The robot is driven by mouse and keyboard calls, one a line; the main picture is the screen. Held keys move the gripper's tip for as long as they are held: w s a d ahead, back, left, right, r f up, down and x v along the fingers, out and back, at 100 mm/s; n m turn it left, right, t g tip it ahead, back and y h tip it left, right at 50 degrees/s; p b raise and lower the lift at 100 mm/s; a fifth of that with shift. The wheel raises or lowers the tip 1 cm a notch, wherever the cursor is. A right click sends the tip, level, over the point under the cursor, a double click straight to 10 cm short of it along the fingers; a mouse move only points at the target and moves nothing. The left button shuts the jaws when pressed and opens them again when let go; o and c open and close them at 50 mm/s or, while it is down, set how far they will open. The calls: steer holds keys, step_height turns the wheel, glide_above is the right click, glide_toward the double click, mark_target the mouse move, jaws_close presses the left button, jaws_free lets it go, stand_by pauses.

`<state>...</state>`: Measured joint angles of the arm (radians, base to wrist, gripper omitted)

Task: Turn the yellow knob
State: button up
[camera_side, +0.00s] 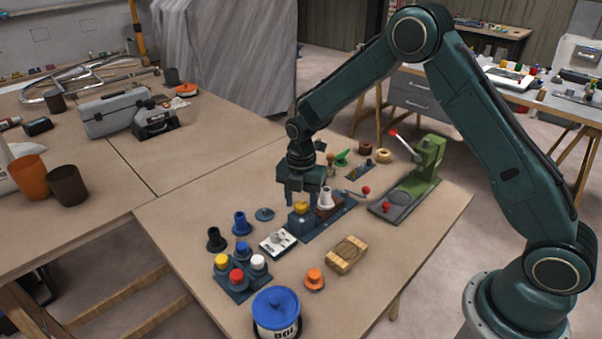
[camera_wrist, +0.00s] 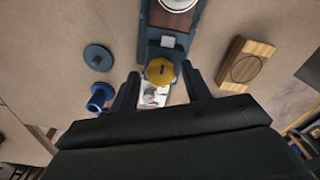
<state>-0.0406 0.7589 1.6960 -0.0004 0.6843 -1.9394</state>
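The yellow knob (camera_side: 301,207) sits on a dark blue block at the near end of a blue base plate (camera_side: 318,226). In the wrist view the knob (camera_wrist: 160,71) is round with scalloped edges and a dark mark on top. My gripper (camera_side: 303,198) points down right above the knob. Its two fingers are spread, and in the wrist view the open gripper (camera_wrist: 162,78) has one fingertip on each side of the knob, with gaps visible. I cannot tell how far the fingertips are above the knob's level.
A white switch plate (camera_side: 278,242) lies just in front. A wooden block (camera_side: 346,254) is to the right. A green lever press (camera_side: 425,165) stands at the back right. Several colored knobs and a blue-lidded tub (camera_side: 276,312) are near the front. A blue disc (camera_side: 264,214) lies to the left.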

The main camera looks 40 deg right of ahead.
mark_target(301, 204)
steer(key=shift+r, duration=0.1)
stand_by(0.3)
step_height(301, 204, up, 14)
steer(key=shift+f, duration=0.2)
stand_by(0.5)
steer(key=shift+s, duration=0.1)
